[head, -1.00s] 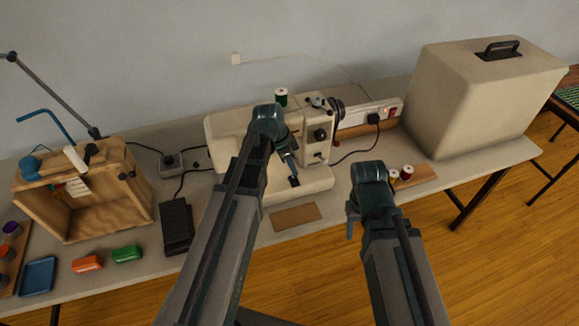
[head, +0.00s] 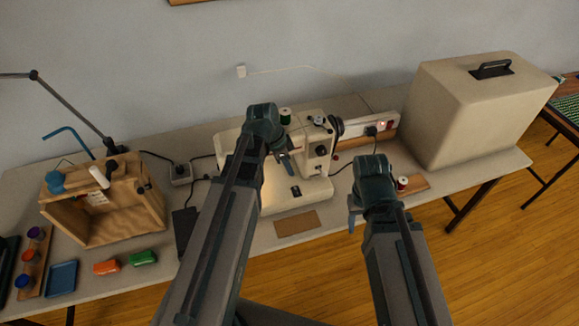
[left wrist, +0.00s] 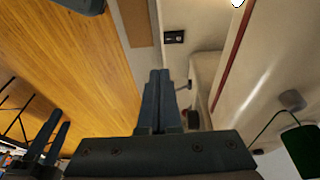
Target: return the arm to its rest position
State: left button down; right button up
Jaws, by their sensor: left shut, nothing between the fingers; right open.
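My left gripper (head: 289,164) is in front of the cream sewing machine (head: 317,191) in the head view, with its arm hiding part of the machine. In the left wrist view its two fingers (left wrist: 156,100) are together with nothing between them. My right gripper (head: 352,213) hangs in front of the table's front edge, to the right of the sewing machine. It is open, and nothing shows in it. My right arm partly hides the strip with the thread spools behind it.
A wooden box (head: 128,215) stands left on the table (head: 232,277), with orange (head: 107,267) and green (head: 143,257) items and a blue tray (head: 62,278) in front. A brown pad (head: 297,223) lies before the machine. A large beige case (head: 455,125) stands right. A green spool (head: 285,116) tops the machine.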

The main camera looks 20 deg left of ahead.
pick_arm(q)
jog(key=s+d+n+g+y, duration=0.1)
jog(key=s+d+n+y, duration=0.3)
jog(key=s+d+n, duration=0.3)
jog(key=s+d, duration=0.4)
jog(key=s, duration=0.1)
jog(key=shift+s+d+f+g, duration=0.3)
jog(key=shift+s+d+f, duration=0.05)
jog(key=shift+f, duration=0.05)
